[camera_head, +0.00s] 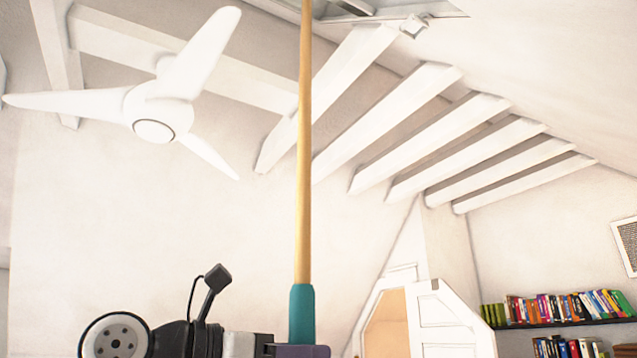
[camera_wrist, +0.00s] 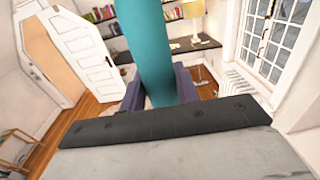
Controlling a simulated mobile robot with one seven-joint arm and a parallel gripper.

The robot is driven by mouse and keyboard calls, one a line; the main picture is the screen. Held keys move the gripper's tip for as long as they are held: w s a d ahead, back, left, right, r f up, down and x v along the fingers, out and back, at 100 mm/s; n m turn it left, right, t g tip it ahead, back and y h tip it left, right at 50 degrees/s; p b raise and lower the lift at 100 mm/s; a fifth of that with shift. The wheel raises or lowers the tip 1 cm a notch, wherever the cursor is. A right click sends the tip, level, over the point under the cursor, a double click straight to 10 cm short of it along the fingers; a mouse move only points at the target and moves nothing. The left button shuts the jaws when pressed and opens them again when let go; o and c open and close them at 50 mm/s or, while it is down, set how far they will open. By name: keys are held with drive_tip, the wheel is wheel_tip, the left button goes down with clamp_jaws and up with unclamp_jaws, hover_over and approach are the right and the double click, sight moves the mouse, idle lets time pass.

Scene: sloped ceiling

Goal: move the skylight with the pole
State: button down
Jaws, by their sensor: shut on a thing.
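The pole (camera_head: 304,150) is a long pale wooden rod with a teal grip (camera_head: 302,312) at its lower end. It stands nearly upright in the head view, and its tip is cut off by the top edge. My gripper (camera_head: 300,350) is shut around the teal grip at the bottom of that view. In the wrist view the teal grip (camera_wrist: 148,45) rises between my purple fingers (camera_wrist: 160,92). What seems to be the skylight (camera_head: 440,8) shows only in part at the top, right of the pole. Whether the pole touches it is out of view.
A white ceiling fan (camera_head: 160,108) hangs left of the pole. Several white beams (camera_head: 420,140) slope behind and right of it. A bookshelf (camera_head: 570,322) and a white door (camera_head: 450,325) are lower right. The wrist view shows a window (camera_wrist: 277,35) and a lamp (camera_wrist: 200,50).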

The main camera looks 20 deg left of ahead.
drive_tip(key=shift+w+a+f, duration=0.3)
drive_tip(key=shift+f, duration=0.2)
drive_tip(key=shift+w+a+f, duration=1)
drive_tip(key=shift+a+f, duration=0.1)
drive_tip(key=shift+a, duration=0.1)
drive_tip(key=shift+s+d+r, duration=0.35)
drive_tip(key=shift+s+d, duration=0.1)
drive_tip(key=shift+d, duration=0.15)
drive_tip(key=shift+f, duration=0.45)
idle(0.4)
drive_tip(key=shift+f+b, duration=1.2)
drive_tip(key=shift+f, duration=0.2)
